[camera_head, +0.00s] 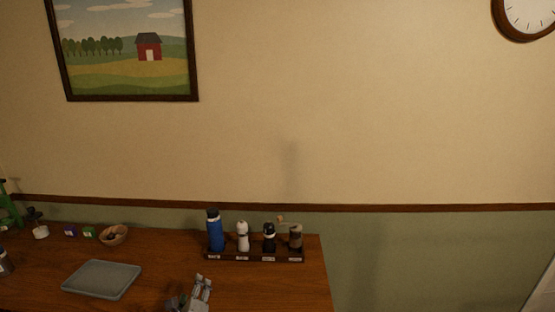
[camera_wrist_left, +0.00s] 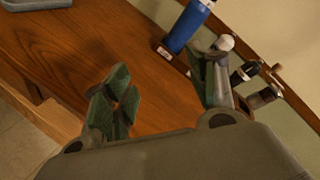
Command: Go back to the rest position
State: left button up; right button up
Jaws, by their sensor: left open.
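My left gripper (camera_head: 188,296) is at the bottom of the head view, over the front part of the wooden counter (camera_head: 262,285). In the left wrist view its two green-padded fingers (camera_wrist_left: 160,95) are spread wide, with nothing between them but counter beyond. The gripper is apart from the bottles behind it. My right gripper does not show in either view.
A rack (camera_head: 255,257) at the back right of the counter holds a blue bottle (camera_head: 215,233), a white shaker (camera_head: 243,237), a black one (camera_head: 269,239) and a brownish one (camera_head: 295,239). A grey tray (camera_head: 102,279) and a wooden bowl (camera_head: 113,236) are at left.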

pick_arm(q)
jog(key=s+d+f+n+g+h, duration=0.1)
jog(key=s+f+n+g, duration=0.25)
jog(key=s+n, duration=0.4)
jog(key=s+d+f+n+g+h, duration=0.1)
jog(key=s+f+n+g+h, duration=0.1)
jog(key=s+n+g, duration=0.4)
jog(key=s+f+n+g+h, duration=0.1)
jog(key=s+f+n, duration=0.2)
jog(key=s+n, duration=0.6)
notch_tip(320, 180, down, 36)
jog(key=s+a+m+g+b, duration=0.1)
jog(key=s+b, duration=0.2)
jog(key=b, duration=0.2)
jog(key=s+a+f+b, duration=0.2)
jog(key=s+a+f, duration=0.1)
jog(key=s+f, duration=0.7)
jog(key=s+a+f+g+b, duration=0.1)
jog(key=s+a+f+b, duration=0.2)
jog(key=s+f, duration=0.8)
notch_tip(320, 180, down, 5)
jog(key=shift+s+a+f+y, duration=0.1)
jog(key=shift+s+a+y, duration=0.15)
jog(key=shift+a, duration=0.35)
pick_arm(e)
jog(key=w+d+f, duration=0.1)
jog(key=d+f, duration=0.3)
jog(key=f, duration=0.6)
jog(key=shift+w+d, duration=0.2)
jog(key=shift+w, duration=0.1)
